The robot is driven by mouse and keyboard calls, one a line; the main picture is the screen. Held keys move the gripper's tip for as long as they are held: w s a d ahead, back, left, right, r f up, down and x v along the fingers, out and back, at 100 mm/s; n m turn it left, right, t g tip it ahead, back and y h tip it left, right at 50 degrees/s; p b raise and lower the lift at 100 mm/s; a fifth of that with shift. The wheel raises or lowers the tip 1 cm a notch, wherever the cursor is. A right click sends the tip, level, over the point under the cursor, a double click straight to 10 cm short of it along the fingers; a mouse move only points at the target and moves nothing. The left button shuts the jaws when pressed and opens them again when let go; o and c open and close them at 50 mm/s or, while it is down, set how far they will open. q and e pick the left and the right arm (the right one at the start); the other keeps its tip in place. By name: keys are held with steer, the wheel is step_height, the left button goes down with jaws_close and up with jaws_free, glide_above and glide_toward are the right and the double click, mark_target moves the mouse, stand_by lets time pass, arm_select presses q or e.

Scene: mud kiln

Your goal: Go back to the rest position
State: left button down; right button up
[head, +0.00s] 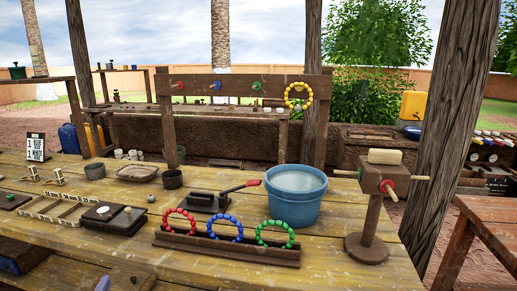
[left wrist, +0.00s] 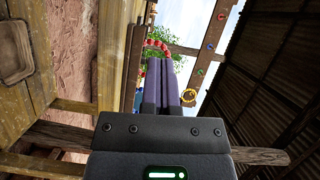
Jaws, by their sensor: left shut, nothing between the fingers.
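My left gripper (left wrist: 168,60) is in the left wrist view, its two dark purple fingers together with nothing between them. In the head view, a small purple piece at the bottom edge seems to be the tip of my left gripper (head: 103,284), over the front of the table. It is apart from the rings on the table. My right gripper is in neither view.
The wooden table (head: 340,270) holds a rack (head: 225,248) with red, blue and green bead rings, a blue bucket (head: 295,197) and a wooden post stand (head: 369,215). A yellow ring (head: 298,96) hangs on the peg board (head: 235,87) behind.

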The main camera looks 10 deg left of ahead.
arm_select(q)
steer(key=s+d+f+n+g+h, duration=0.1)
steer(key=s+d+f+n+g, duration=0.15)
steer(key=s+f, duration=0.4)
steer(key=s+d+f+n+g+h, duration=0.1)
steer(key=s+d+f+g, duration=0.15)
steer(key=f, duration=0.75)
steer(key=s+d+f+n+g+h, duration=0.1)
steer(key=s+d+f+n+g, duration=0.1)
steer(key=s+f+g, duration=0.5)
steer(key=s+d+f+n+g, duration=0.1)
steer(key=s+d+f, duration=0.1)
steer(key=s, duration=0.8)
steer(key=s+d+f+n+g+h+p, duration=0.1)
steer(key=s+f, duration=0.4)
steer(key=s, duration=0.5)
steer(key=s+d+f+n+g, duration=0.3)
steer(key=s+d+f, duration=0.1)
steer(key=s, duration=0.6)
steer(key=shift+d+f, duration=0.2)
steer(key=shift+d, duration=0.1)
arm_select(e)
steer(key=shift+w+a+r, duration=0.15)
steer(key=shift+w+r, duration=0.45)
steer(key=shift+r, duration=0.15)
